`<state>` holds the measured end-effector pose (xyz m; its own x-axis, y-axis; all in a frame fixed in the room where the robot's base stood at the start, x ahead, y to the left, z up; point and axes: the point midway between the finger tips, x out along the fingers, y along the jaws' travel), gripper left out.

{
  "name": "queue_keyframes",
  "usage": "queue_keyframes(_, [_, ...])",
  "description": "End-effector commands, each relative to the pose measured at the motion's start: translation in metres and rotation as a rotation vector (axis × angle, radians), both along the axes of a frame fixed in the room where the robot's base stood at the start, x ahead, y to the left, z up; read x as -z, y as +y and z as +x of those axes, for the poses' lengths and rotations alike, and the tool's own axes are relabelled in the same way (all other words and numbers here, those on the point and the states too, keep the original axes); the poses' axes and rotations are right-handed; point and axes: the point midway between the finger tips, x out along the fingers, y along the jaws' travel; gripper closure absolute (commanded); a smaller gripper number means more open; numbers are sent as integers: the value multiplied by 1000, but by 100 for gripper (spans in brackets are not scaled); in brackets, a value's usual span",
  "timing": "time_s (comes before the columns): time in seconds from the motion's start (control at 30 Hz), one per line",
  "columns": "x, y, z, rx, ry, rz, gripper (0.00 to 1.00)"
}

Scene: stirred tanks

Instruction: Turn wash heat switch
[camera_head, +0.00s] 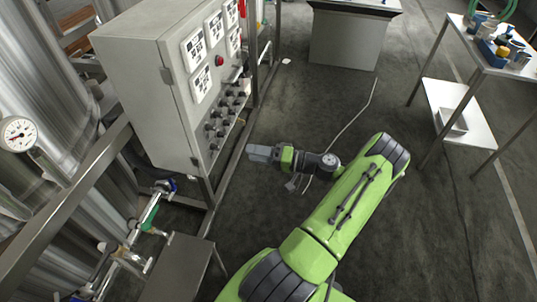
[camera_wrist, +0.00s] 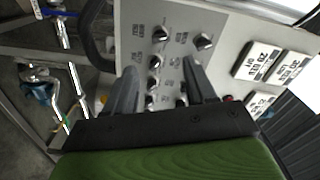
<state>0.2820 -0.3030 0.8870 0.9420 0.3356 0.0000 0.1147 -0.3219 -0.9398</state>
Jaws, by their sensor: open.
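The grey control cabinet (camera_head: 140,75) stands at the left in the head view, with rows of black rotary switches (camera_head: 224,118) low on its front panel. The wash heat switch is among these, but the labels are too small to tell which one it is. My gripper (camera_head: 250,153) is in front of the lower panel, apart from it. In the wrist view the open fingers (camera_wrist: 160,66) point at the panel with nothing between them, and several switches (camera_wrist: 155,62) show between and beyond the fingertips. Some switches are partly hidden behind the fingers.
White digital displays (camera_head: 194,50) and a red button (camera_head: 219,60) sit above the switches. A metal frame rail (camera_head: 236,150) runs along the cabinet's front. Pipes with valves (camera_head: 150,213) lie below left. A steel table (camera_head: 480,50) stands at right. The floor between is mostly clear.

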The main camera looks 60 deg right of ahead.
Motion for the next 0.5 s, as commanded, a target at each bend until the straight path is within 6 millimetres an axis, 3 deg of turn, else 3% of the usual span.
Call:
queue_keyframes(0.1, [0, -10, -25, 4, 0, -1, 45])
queue_keyframes(0.2, [0, -14, -37, 2, 0, -1, 45])
queue_keyframes(0.5, [0, -15, -42, -1, 0, 0, 45])
